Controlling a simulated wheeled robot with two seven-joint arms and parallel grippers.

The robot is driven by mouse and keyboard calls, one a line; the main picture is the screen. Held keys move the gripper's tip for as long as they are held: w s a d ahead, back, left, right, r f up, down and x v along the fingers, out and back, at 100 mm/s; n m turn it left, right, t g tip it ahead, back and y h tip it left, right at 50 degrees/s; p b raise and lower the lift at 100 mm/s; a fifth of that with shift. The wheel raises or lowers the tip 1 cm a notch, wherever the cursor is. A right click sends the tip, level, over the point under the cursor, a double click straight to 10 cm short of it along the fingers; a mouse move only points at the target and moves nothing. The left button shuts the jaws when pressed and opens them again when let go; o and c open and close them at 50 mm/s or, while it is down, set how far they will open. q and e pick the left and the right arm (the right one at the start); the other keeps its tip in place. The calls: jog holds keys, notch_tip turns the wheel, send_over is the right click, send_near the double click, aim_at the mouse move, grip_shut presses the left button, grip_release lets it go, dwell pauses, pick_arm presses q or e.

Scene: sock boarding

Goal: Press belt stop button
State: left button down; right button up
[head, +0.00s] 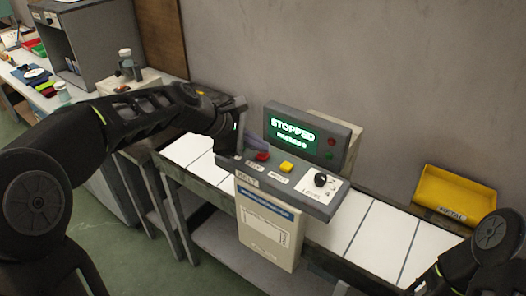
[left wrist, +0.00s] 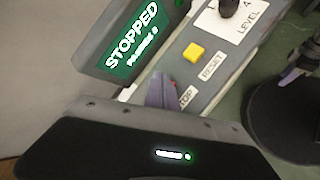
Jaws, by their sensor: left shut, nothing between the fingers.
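The control panel (head: 318,203) stands over the belt. Its red stop button (head: 263,156) is at the panel's left part; in the left wrist view only a sliver of red shows beside my fingers, near the partly hidden "STOP" label (left wrist: 187,98). The green display (head: 291,130) reads "STOPPED". My left gripper (head: 238,146) is shut and empty, with its fingertips right by the red button; I cannot tell if they touch it. The fingers also show in the left wrist view (left wrist: 161,92). My right gripper is not clearly visible.
A yellow button (head: 286,168) by the "RESET" label and a black level knob (head: 320,180) sit right of the red button. The white belt (head: 385,240) runs below the panel. A yellow bin (head: 456,192) stands behind the belt at right. A grey wall is behind.

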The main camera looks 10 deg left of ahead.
aim_at(259, 155)
pick_arm(q)
jog(key=shift+r+p, duration=0.35)
jog(key=shift+r, duration=0.25)
notch_tip(259, 155, up, 5)
jog(key=p, duration=0.5)
dwell(0.7)
